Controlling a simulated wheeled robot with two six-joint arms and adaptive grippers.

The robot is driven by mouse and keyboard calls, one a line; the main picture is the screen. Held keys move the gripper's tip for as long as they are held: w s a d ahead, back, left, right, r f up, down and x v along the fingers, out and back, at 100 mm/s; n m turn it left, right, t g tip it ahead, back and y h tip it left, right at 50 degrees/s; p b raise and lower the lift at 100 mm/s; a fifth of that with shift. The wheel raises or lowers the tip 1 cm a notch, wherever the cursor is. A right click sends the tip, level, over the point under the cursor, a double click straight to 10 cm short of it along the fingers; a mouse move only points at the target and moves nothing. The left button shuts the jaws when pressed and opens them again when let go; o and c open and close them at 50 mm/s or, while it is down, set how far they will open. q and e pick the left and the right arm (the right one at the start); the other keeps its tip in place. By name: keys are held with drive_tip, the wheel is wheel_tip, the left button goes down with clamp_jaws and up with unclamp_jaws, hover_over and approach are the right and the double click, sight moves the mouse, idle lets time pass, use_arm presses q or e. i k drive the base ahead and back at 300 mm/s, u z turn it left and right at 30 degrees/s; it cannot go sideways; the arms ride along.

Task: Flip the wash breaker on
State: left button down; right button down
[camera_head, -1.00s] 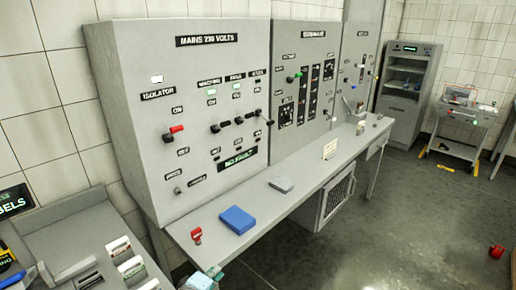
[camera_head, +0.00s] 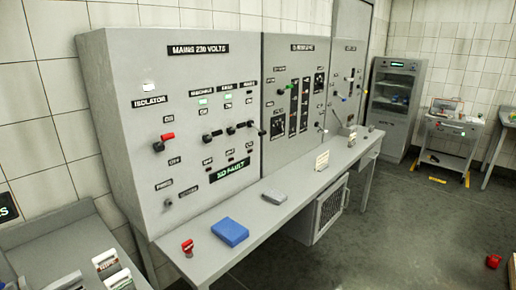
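The grey mains panel (camera_head: 190,70), headed "MAINS 230 VOLTS", stands upright at left centre. Its row of breakers has three blurred column labels; the middle one (camera_head: 226,84) looks like "WASH". A lit green lamp (camera_head: 227,95) shows under that label. The black breaker lever (camera_head: 231,130) below it sticks out from the panel, between the machine breaker lever (camera_head: 208,137) and a third lever (camera_head: 262,132). I cannot tell whether the wash lever is up or down. Neither of my grippers is in view, and nothing touches the levers.
An isolator with a red handle (camera_head: 167,136) is left of the breakers; a green "NO FAULT" display (camera_head: 230,171) is below. The ledge holds a red padlock-like item (camera_head: 188,247), a blue box (camera_head: 230,232) and a grey box (camera_head: 274,196). The floor (camera_head: 400,220) at right is mostly clear.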

sight(258, 130)
drive_tip(key=z, duration=1)
drive_tip(key=i, duration=1.5)
drive_tip(key=u, duration=2.8)
